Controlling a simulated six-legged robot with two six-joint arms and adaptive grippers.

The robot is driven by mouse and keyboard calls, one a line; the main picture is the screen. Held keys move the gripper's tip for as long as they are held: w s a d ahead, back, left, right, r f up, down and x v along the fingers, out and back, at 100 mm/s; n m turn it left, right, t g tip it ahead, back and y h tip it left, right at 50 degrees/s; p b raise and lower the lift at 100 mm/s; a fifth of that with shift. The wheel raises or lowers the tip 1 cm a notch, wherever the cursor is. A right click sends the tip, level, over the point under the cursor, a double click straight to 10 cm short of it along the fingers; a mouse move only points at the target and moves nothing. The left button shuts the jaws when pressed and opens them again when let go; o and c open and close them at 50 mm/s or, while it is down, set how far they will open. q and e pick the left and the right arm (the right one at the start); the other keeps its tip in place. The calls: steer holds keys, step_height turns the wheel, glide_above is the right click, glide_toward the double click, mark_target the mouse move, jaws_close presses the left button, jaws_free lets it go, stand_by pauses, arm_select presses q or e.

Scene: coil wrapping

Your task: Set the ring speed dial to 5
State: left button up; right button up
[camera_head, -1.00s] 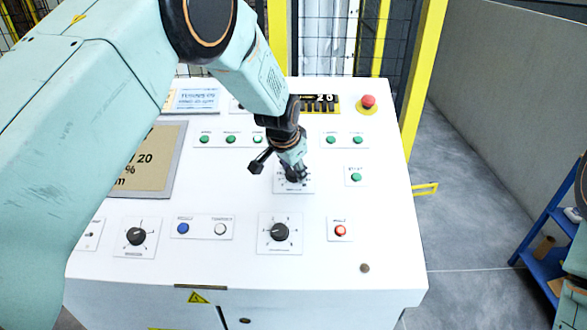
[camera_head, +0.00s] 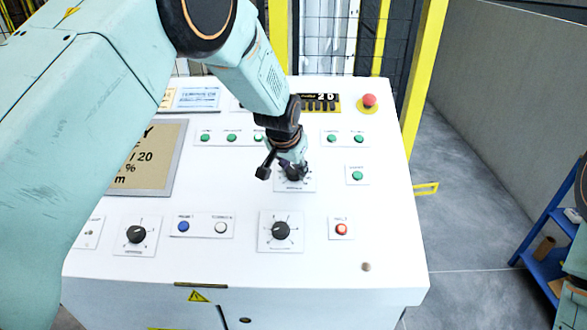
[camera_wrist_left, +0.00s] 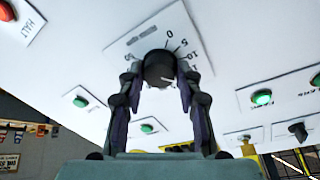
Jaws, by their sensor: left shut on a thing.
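A black dial (camera_wrist_left: 159,68) on a white plate shows in the left wrist view, between the two fingers of my left gripper (camera_wrist_left: 158,84). The gripper is shut on it. The plate's printed scale shows 0, 5 and 10; other marks are partly hidden. A pale line on the knob seems to point toward the 10 side; I cannot tell its exact setting. In the head view my left gripper (camera_head: 292,166) covers most of this dial on its plate (camera_head: 309,184). The plate's name is too small to read. My right gripper is not in view.
The white panel (camera_head: 250,262) also holds two black dials (camera_head: 281,231) (camera_head: 136,234), green buttons (camera_head: 357,175), a red button (camera_head: 341,229) and a red mushroom button (camera_head: 369,100). A screen (camera_head: 150,165) is at left. A blue shelf (camera_head: 550,250) stands at right.

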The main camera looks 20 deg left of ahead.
arm_select(q)
steer(key=shift+f+n+b, duration=0.2)
steer(key=shift+n+b, duration=0.35)
steer(key=shift+n, duration=0.45)
steer(key=n+b, duration=0.4)
steer(key=n+y+b, duration=0.1)
steer(key=n+b, duration=0.3)
steer(key=shift+s+d+f+t, duration=0.1)
steer(key=shift+t, duration=0.3)
steer(key=shift+n+b, duration=1.7)
steer(key=o, duration=1.2)
steer(key=shift+r, duration=0.25)
steer(key=shift+c, duration=0.2)
steer(key=v, duration=1.2)
steer(key=shift+d, duration=0.3)
